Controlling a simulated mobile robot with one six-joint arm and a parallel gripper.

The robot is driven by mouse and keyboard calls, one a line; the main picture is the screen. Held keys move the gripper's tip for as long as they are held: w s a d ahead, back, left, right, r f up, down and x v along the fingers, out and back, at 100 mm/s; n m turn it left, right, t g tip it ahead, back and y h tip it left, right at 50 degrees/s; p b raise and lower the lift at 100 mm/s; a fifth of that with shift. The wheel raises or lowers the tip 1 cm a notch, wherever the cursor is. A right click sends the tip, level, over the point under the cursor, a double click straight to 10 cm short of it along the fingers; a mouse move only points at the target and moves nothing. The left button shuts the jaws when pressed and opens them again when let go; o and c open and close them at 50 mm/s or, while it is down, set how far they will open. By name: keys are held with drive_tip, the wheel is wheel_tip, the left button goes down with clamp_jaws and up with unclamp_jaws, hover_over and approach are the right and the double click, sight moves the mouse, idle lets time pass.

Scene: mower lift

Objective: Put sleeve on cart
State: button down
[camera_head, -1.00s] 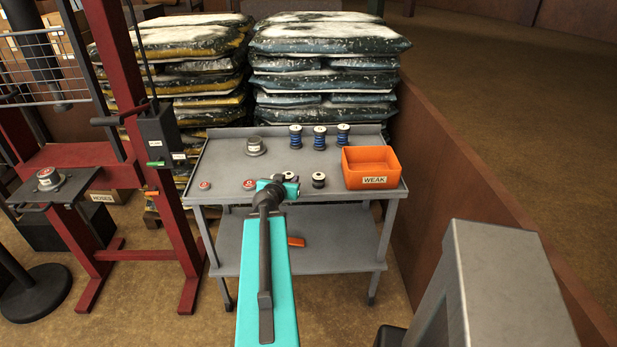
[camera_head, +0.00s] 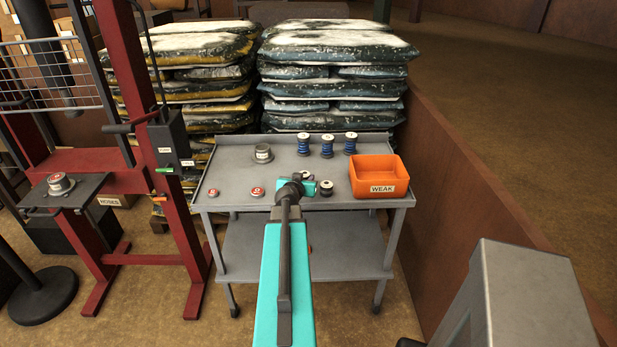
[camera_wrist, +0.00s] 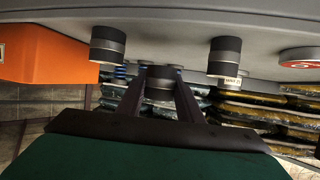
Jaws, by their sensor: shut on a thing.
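My gripper (camera_wrist: 158,100) is shut on a small dark cylinder (camera_wrist: 163,80), which looks like the sleeve. In the head view my gripper (camera_head: 298,184) is over the front middle of the grey cart (camera_head: 225,185), and the held piece is mostly hidden there. I cannot tell whether it touches the top. Two similar dark cylinders stand on the cart on either side of my fingers, one towards the bin (camera_wrist: 108,45) and one on the other side (camera_wrist: 224,57). The bin-side one also shows in the head view (camera_head: 326,188).
An orange bin marked WEAK (camera_head: 382,189) stands at the cart's right. Three blue-coiled spools (camera_head: 327,148) and a grey cylinder (camera_head: 263,154) stand along the back. Red-topped discs (camera_head: 257,192) sit front left. A red lift frame (camera_head: 175,215) is left; stacked bags (camera_head: 335,90) stand behind.

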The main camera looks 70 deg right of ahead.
sight(308, 173)
drive_tip(key=shift+d+f+p, duration=0.1)
drive_tip(key=shift+d+p, duration=0.6)
drive_tip(key=shift+d, duration=0.7)
drive_tip(key=shift+d, duration=0.1)
drive_tip(key=shift+d+p, duration=0.45)
drive_tip(key=shift+s+a+f+b, duration=0.1)
drive_tip(key=shift+s+f+b, duration=0.1)
drive_tip(key=shift+f+b, duration=0.7)
drive_tip(key=shift+w+f, duration=0.2)
drive_tip(key=shift+f, duration=0.7)
drive_tip(key=shift+f, duration=0.15)
drive_tip(key=c, duration=1.5)
unclamp_jaws()
